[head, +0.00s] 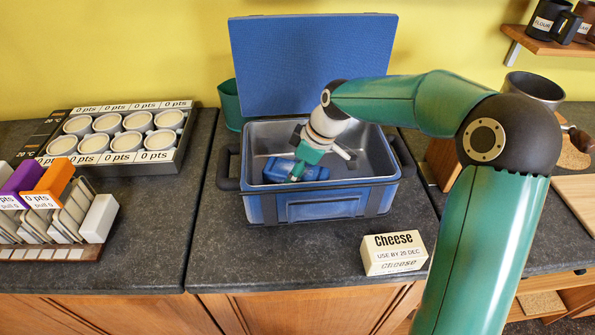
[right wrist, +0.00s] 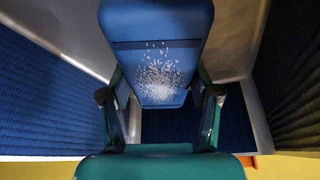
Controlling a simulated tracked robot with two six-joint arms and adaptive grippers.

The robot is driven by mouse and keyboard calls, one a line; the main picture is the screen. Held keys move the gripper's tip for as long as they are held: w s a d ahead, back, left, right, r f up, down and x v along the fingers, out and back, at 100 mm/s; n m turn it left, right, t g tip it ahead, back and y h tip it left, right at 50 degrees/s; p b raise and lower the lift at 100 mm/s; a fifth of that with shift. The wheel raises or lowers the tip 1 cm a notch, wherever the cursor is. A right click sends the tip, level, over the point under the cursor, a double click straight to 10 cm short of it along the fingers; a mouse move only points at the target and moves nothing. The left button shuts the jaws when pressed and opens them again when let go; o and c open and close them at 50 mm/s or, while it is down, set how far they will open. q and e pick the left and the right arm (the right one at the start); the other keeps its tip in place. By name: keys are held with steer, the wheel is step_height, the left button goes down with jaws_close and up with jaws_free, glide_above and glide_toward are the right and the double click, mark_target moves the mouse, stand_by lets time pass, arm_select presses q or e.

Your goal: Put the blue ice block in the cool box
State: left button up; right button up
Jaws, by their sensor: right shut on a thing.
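The cool box (head: 262,207) is blue with a grey inside and stands on the dark worktop with its lid (head: 290,62) raised at the back. The blue ice block (head: 308,173) is inside the box, toward its left half, below the rim. My right gripper (head: 299,163) reaches down into the box and is shut on the block. In the right wrist view the block (right wrist: 155,45), with a frosty white patch, sits between the two fingers (right wrist: 160,95). I cannot tell whether the block touches the box floor. My left gripper is not in view.
A cheese box (head: 393,254) lies on the worktop in front of the cool box. A rack of white-lidded pots (head: 120,140) and a toast-rack-like holder (head: 55,220) stand at left. A green cup (head: 231,105) is behind the box. A wooden board (head: 578,195) lies at right.

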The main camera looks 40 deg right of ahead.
steer(key=shift+f, duration=0.35)
steer(key=o, duration=1.4)
steer(key=shift+o, duration=0.2)
steer(key=v, duration=1.2)
steer(key=shift+s, duration=0.1)
steer(key=shift+r, duration=0.1)
